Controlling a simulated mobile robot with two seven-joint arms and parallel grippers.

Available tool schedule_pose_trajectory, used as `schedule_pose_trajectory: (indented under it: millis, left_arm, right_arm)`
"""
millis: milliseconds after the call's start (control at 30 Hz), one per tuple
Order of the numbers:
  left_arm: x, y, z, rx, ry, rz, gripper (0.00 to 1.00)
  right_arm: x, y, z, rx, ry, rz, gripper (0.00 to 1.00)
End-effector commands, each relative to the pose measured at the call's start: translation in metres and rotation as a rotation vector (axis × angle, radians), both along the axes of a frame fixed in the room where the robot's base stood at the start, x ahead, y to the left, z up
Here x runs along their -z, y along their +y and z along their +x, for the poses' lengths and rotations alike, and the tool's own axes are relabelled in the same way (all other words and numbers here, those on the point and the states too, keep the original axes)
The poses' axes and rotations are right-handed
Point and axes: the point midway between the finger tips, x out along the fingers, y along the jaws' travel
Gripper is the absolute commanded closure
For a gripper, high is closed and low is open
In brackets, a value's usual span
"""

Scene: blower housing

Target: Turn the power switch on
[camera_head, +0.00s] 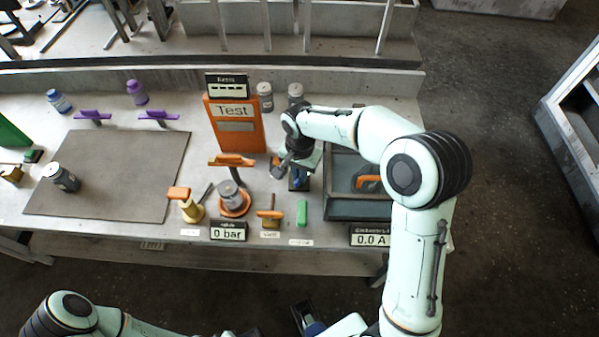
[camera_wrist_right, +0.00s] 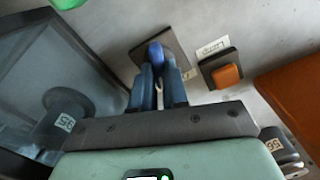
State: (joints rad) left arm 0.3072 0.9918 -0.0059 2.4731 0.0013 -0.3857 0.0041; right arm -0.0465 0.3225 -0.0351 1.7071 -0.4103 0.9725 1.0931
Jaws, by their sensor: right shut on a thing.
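A blue switch handle (camera_wrist_right: 156,55) stands on a dark square base (camera_wrist_right: 174,42) on the bench, in the right wrist view. My right gripper (camera_wrist_right: 160,72) is shut on it, one blue-grey finger on either side. In the head view my right gripper (camera_head: 299,181) points down at the bench, left of the dark tray, and its wrist covers much of the switch. No label for this switch is readable. My left arm shows at the bottom left edge; a dark and blue part (camera_head: 308,322) at the bottom edge may be its gripper, jaws unclear.
An orange button (camera_wrist_right: 228,76) labelled Lamp sits beside the switch. A dark tray (camera_head: 345,208) with an orange-handled thing lies to the right. An orange Test panel (camera_head: 236,137), a "0 bar" display (camera_head: 228,231), a "0.0 A" display (camera_head: 370,236) and a green block (camera_head: 302,212) are close by.

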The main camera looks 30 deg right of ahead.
Motion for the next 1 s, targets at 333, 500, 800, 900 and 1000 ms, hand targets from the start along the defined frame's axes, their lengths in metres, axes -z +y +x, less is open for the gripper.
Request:
schedule_pose_trajectory:
  millis: [333, 500, 800, 900, 1000]
  left_arm:
    - [0.0029, 0.0, -0.0009, 0.0, 0.001, 0.0, 0.48]
    - [0.0032, 0.0, -0.001, 0.0, 0.001, 0.0, 0.48]
    - [0.0032, 0.0, -0.001, 0.0, 0.001, 0.0, 0.48]
    - [0.0032, 0.0, -0.001, 0.0, 0.001, 0.0, 0.48]
    - [0.0032, 0.0, -0.001, 0.0, 0.001, 0.0, 0.48]
  right_arm:
    - [-0.0003, -0.0004, -0.0007, 0.157, -0.001, 0.001, 1.0]
    - [-0.0005, -0.0003, -0.0008, 0.183, -0.001, 0.001, 1.0]
    - [-0.0005, -0.0003, -0.0008, 0.192, -0.001, 0.001, 1.0]
    - [-0.0005, -0.0004, -0.0008, 0.192, 0.0, 0.001, 1.0]
    - [-0.0004, -0.0005, -0.0008, 0.192, -0.001, 0.001, 0.61]
